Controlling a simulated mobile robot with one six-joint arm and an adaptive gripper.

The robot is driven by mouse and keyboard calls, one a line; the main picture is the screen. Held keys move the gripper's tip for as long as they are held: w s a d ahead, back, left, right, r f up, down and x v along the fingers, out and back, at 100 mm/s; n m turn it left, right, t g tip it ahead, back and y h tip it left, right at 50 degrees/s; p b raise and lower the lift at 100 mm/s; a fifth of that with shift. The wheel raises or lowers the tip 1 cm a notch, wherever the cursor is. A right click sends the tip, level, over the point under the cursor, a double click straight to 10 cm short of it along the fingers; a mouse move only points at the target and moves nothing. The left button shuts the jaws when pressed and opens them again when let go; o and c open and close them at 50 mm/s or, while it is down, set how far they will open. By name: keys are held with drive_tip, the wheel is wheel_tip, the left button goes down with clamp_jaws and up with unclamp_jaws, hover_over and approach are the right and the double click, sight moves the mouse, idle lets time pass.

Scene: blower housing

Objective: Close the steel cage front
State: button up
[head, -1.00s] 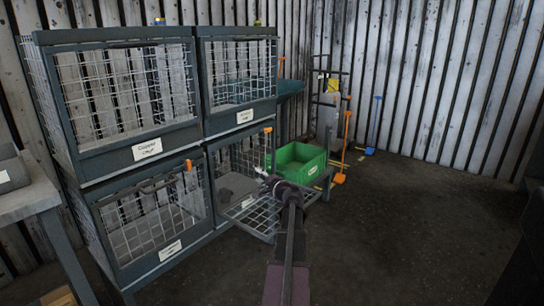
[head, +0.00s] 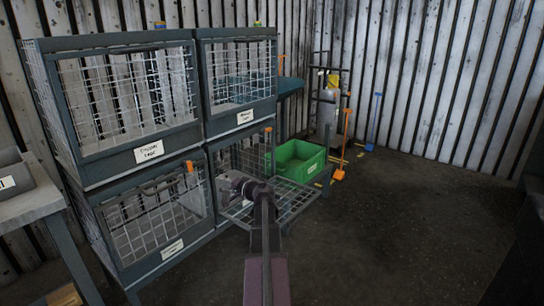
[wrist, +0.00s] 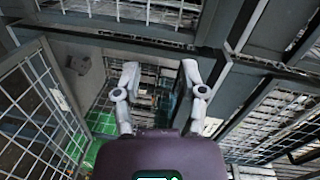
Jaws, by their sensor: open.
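The steel cage front appears to be the mesh panel (head: 287,207) of the lower right cage. It is swung down and sticks out from the cage, roughly level. My gripper (head: 228,184) is at the cage's open mouth in the head view, above the inner part of the panel. In the wrist view my gripper (wrist: 160,78) has its two fingers apart with nothing between them. A mesh panel (wrist: 35,115) fills the left of that view, probably the same front. A grey lump (wrist: 78,64) shows beyond the fingers. Contact with the panel cannot be told.
Other cages stand above and left; the lower left one (head: 155,220) has its front up with an orange latch (head: 190,166). A green bin (head: 300,160) stands just behind the lowered panel. A grey bench (head: 30,195) is at left. The floor (head: 400,230) at right is clear.

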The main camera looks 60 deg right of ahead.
drive_tip(key=w+a+n+g+y+p, duration=0.1)
drive_tip(key=w+a+n+y, duration=0.1)
drive_tip(key=a, duration=0.4)
drive_tip(key=shift+w+a+p, duration=0.4)
drive_tip(key=shift+w, duration=0.45)
drive_tip(key=c, duration=0.5)
drive_tip(key=shift+s+d+f, duration=0.15)
drive_tip(key=shift+d+f, duration=0.05)
drive_tip(key=shift+d, duration=0.05)
clamp_jaws()
drive_tip(key=s+d+f+m+b, duration=0.6)
drive_tip(key=s+d+m, duration=0.1)
drive_tip(key=s, duration=0.4)
drive_tip(key=s+d+f+m+g+h+b, duration=0.1)
drive_tip(key=s+d+f+m+b, duration=0.5)
drive_tip(key=s, duration=0.5)
drive_tip(key=s+d+f+m+g+h+b, duration=0.1)
drive_tip(key=s+d+f+m+b, duration=0.5)
drive_tip(key=s+d, duration=0.5)
wheel_tip(320, 180, down, 2)
drive_tip(key=d+m, duration=0.1)
drive_tip(key=m, duration=0.2)
drive_tip(key=shift+s+m, duration=0.15)
drive_tip(key=shift+m, duration=0.15)
